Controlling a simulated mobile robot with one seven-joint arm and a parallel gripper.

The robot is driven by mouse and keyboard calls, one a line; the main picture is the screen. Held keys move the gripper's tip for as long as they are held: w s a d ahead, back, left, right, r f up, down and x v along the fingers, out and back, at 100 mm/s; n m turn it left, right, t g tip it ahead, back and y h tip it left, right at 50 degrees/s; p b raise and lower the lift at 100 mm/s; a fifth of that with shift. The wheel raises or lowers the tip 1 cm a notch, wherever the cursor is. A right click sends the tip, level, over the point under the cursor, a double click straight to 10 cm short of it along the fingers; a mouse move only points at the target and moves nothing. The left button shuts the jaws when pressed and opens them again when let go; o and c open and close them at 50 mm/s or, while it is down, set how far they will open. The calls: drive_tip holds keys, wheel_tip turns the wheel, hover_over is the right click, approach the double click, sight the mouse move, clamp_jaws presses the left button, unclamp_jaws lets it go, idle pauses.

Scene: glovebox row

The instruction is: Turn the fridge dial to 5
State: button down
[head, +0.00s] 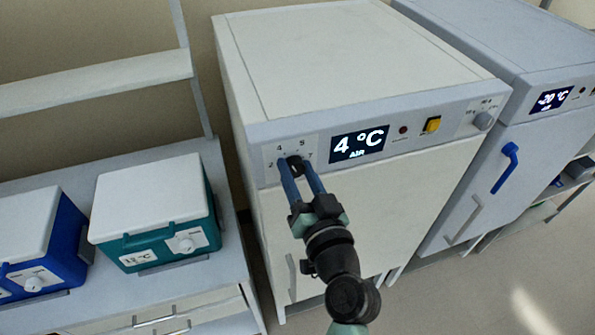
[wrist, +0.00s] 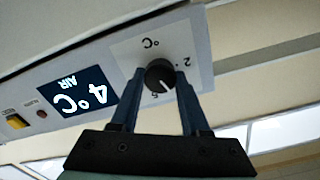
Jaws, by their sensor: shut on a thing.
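The fridge dial is a small black knob (head: 295,162) on a white scale plate at the left of the fridge's front panel. The dial (wrist: 159,72) also shows in the wrist view, where the panel looks upside down. My gripper (head: 293,167) is shut on the dial, with one blue finger on each side, as the wrist view (wrist: 160,78) shows. A pale mark on the dial's face lies toward the 5 side; its exact setting is hard to tell. The fridge display (head: 359,143) reads 4 °C AIR.
A yellow switch (head: 432,124) and a grey knob (head: 483,121) sit farther right on the panel. A second unit (head: 553,98) reading -20 °C stands to the right. Teal (head: 150,222) and blue (head: 35,240) cool boxes stand on the left bench.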

drive_tip(key=m, duration=0.5)
drive_tip(key=shift+d+f+m, duration=0.1)
drive_tip(key=shift+m, duration=2.3)
drive_tip(key=shift+c, duration=1.9)
unclamp_jaws()
drive_tip(key=shift+s, duration=0.1)
drive_tip(key=b+v, duration=0.5)
drive_tip(key=v, duration=0.7)
drive_tip(key=shift+s, duration=0.4)
